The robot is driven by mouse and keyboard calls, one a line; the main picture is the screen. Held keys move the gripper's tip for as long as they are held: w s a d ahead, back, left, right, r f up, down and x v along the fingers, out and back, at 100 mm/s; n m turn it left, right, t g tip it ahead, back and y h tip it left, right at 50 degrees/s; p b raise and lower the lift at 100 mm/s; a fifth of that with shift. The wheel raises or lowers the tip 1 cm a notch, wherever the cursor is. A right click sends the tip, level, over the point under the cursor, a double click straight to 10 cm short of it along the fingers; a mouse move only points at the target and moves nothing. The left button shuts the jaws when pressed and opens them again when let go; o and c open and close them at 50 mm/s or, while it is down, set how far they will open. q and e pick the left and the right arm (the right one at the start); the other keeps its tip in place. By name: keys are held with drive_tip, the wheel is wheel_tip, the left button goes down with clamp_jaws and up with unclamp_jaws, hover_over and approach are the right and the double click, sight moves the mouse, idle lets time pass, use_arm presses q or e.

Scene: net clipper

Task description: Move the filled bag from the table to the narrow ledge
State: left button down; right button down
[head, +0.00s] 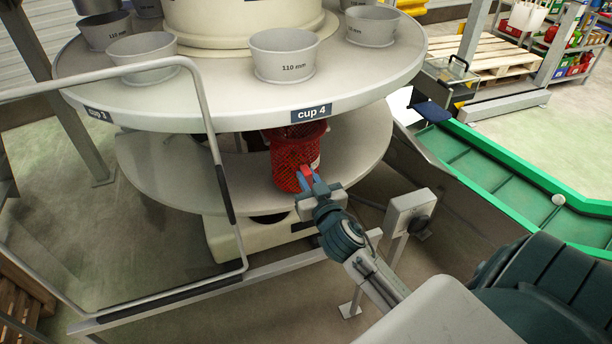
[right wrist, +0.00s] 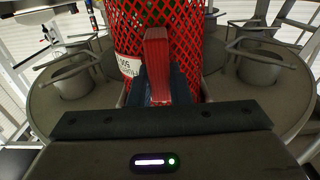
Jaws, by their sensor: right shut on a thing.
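The filled bag is a red mesh bag (head: 293,160) with a white label. It stands roughly upright over the lower round plate (head: 165,165), under the part of the upper round table marked "cup 4". I cannot tell whether its base touches the plate. My right gripper (head: 308,176) reaches in from the lower right, shut on a red piece at the front of the bag. In the right wrist view the bag (right wrist: 190,38) fills the upper middle, and the dark fingers (right wrist: 160,85) hold the red strip. My left gripper is not in view. I cannot make out which surface is the narrow ledge.
The upper round table (head: 215,112) overhangs the bag and carries several grey cups (head: 284,55). A bent metal rail (head: 215,150) stands at left. A grey box on a post (head: 408,210) is close right of my arm. A green conveyor (head: 480,165) runs farther right.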

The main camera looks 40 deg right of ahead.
drive_tip(key=b+v, duration=0.5)
drive_tip(key=v, duration=1)
drive_tip(key=shift+s+a, duration=0.2)
drive_tip(key=shift+s, duration=0.15)
idle(1.4)
idle(0.6)
